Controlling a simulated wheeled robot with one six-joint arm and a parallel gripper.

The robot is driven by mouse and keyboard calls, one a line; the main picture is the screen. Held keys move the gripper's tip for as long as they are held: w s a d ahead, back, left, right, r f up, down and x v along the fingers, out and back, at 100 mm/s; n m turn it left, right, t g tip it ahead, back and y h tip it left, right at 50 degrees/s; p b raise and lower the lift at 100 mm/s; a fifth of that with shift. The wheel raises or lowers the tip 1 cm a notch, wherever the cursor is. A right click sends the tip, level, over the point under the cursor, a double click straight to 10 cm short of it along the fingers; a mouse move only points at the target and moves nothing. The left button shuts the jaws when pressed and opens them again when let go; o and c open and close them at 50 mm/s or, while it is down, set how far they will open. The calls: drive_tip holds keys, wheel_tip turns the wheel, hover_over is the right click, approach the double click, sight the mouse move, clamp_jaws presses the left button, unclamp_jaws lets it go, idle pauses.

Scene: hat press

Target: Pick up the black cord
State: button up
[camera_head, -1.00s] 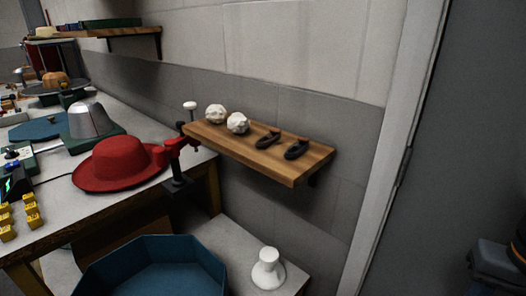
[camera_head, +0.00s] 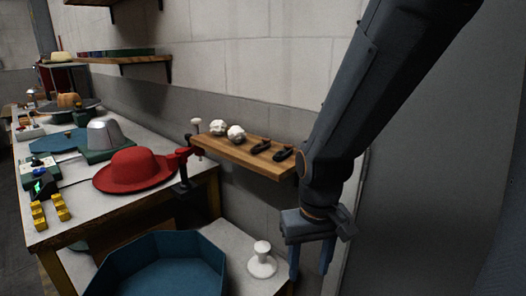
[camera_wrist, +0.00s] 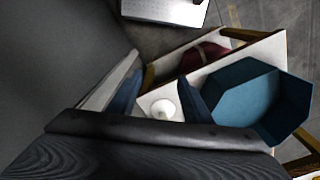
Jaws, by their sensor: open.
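Two small dark coiled items lie on the wooden wall shelf (camera_head: 245,157). The right one (camera_head: 283,154) looks black and the left one (camera_head: 261,146) looks dark too. Either could be the black cord; they are too small to tell apart surely. My gripper (camera_head: 310,264) hangs open and empty with its fingers pointing down, in front of the shelf's right end and lower than it. It is apart from both dark items. In the wrist view its two blue fingers (camera_wrist: 157,90) are spread, and no cord shows there.
Two white lumps (camera_head: 236,133) share the shelf. A red hat (camera_head: 135,170) sits on the workbench to the left. Below are a blue octagonal tub (camera_head: 150,265) and a white spool-shaped stand (camera_head: 262,262). A wall stands behind the shelf.

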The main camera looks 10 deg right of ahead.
wheel_tip(320, 180, up, 9)
drive_tip(key=w+n+t+p, duration=0.1)
drive_tip(key=w+p, duration=0.1)
drive_tip(key=p, duration=0.5)
drive_tip(key=n+t+h+p, duration=0.2)
drive_tip(key=n+h+p, duration=0.15)
drive_tip(key=n, duration=2.15)
approach(283, 149)
drive_tip(key=shift+w+d+f, duration=0.15)
drive_tip(key=shift+w+d, duration=0.3)
drive_tip(key=shift+d, duration=0.15)
drive_tip(key=shift+w+d+f+g+p, duration=0.15)
drive_tip(key=shift+f+p, duration=0.1)
drive_tip(key=shift+f, duration=0.25)
drive_tip(key=shift+w+d+f+g+p, duration=0.15)
drive_tip(key=shift+d+f+p, duration=0.1)
drive_tip(key=shift+f, duration=0.25)
drive_tip(key=shift+a+p+x, duration=0.15)
drive_tip(key=shift+p+x, duration=0.2)
drive_tip(key=shift+x, duration=0.55)
drive_tip(key=shift+a+p+x, duration=0.2)
drive_tip(key=shift+p+x, duration=0.1)
drive_tip(key=shift+x, duration=0.6)
drive_tip(key=shift+a+p+x, duration=0.15)
drive_tip(key=shift+p+x, duration=0.2)
drive_tip(key=shift+x, duration=0.55)
drive_tip(key=shift+f, duration=0.25)
drive_tip(key=c, duration=1.1)
